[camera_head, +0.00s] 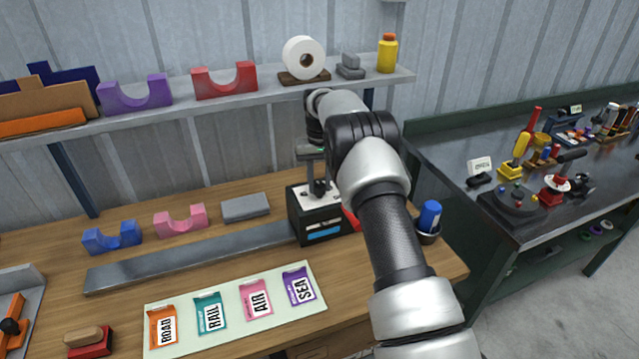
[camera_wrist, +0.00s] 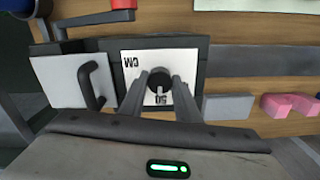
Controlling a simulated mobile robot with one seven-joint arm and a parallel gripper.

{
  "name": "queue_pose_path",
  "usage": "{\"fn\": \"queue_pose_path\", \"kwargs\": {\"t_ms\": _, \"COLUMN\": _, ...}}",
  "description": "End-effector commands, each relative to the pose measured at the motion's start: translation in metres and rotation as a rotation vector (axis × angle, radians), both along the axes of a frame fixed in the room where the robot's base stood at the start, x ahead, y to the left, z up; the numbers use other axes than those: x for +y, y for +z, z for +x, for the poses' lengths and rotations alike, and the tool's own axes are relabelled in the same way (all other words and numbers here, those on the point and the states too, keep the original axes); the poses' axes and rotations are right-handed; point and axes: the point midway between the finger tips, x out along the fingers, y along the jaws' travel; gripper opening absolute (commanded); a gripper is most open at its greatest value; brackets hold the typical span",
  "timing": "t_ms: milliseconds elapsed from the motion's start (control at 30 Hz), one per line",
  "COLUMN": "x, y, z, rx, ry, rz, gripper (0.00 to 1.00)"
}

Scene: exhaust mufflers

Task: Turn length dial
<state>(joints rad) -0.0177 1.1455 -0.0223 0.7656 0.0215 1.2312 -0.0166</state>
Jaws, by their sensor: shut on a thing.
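The length dial is a dark round knob (camera_wrist: 160,77) on the white top face of a black box (camera_wrist: 202,66). Upside-down "CM" lettering and a small number show near the knob. In the head view the black box (camera_head: 307,236) stands at the right end of a long grey bar, with a blue strip on its front. My gripper (camera_wrist: 159,82) is shut on the dial, one finger on each side. In the head view my gripper (camera_head: 317,178) points down onto the box's top, and my arm hides part of the box.
A white plate with a black bent handle (camera_wrist: 92,87) sits beside the dial face. The grey bar (camera_head: 190,258), pink cradle (camera_head: 181,220) and grey block (camera_head: 245,208) lie left of the box. A blue-capped container (camera_head: 429,215) stands right. A shelf (camera_head: 210,104) runs behind.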

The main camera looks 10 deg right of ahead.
Motion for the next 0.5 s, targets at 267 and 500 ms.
{"fn": "queue_pose_path", "kwargs": {"t_ms": 267, "x": -0.0002, "y": 0.0017, "z": 0.0008, "rx": -0.003, "ry": 0.26, "rz": 0.001, "gripper": 0.07}}
{"fn": "queue_pose_path", "kwargs": {"t_ms": 500, "x": -0.0002, "y": 0.0017, "z": 0.0009, "rx": -0.003, "ry": 0.488, "rz": 0.0, "gripper": 0.07}}
